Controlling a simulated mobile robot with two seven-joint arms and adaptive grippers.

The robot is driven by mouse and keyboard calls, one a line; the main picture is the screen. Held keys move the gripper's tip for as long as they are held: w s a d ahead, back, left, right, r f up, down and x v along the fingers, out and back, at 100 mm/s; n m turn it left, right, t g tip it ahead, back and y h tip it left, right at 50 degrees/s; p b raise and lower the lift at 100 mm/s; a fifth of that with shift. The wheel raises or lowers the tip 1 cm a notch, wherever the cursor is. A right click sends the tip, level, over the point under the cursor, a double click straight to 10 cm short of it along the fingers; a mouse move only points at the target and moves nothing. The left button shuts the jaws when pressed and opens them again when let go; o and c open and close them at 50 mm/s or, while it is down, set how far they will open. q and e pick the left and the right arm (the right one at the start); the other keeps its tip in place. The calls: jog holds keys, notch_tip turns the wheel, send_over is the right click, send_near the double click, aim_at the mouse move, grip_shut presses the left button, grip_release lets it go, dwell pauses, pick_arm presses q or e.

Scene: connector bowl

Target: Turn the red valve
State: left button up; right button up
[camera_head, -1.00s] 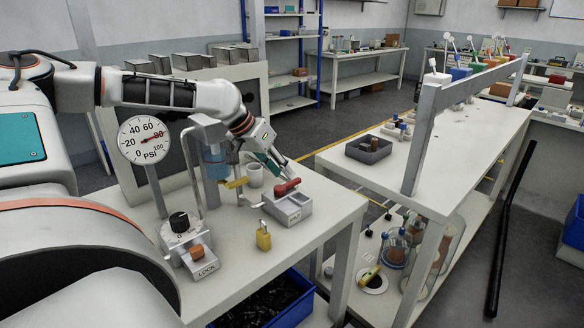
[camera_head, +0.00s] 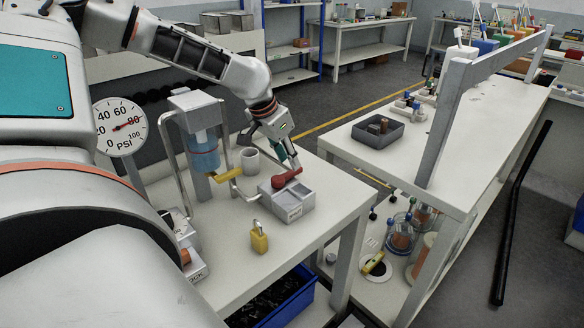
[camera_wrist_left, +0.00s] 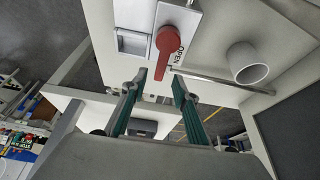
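The red valve (camera_head: 286,177) is a lever handle on a grey metal box (camera_head: 294,205) on the near white table. In the left wrist view the red lever (camera_wrist_left: 168,45) lies beside the word OPEN, its free end pointing down toward my fingers. My left gripper (camera_head: 290,163) is just above and behind the lever in the head view. In the left wrist view my left gripper (camera_wrist_left: 160,80) is open, with the lever's end between or just in front of the fingertips; contact cannot be told. My right gripper is in neither view.
A white cup (camera_head: 250,160), a blue cylinder on a stand (camera_head: 204,150) and a yellow padlock (camera_head: 259,238) stand close to the box. A pressure gauge (camera_head: 120,128) is at left. A second table (camera_head: 375,170) stands to the right across a gap.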

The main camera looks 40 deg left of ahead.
aim_at(292, 171)
pick_arm(q)
jog(key=x, duration=0.4)
jog(key=shift+f+b, duration=0.1)
jog(key=shift+b, duration=0.25)
jog(key=shift+c, duration=0.7)
grip_shut()
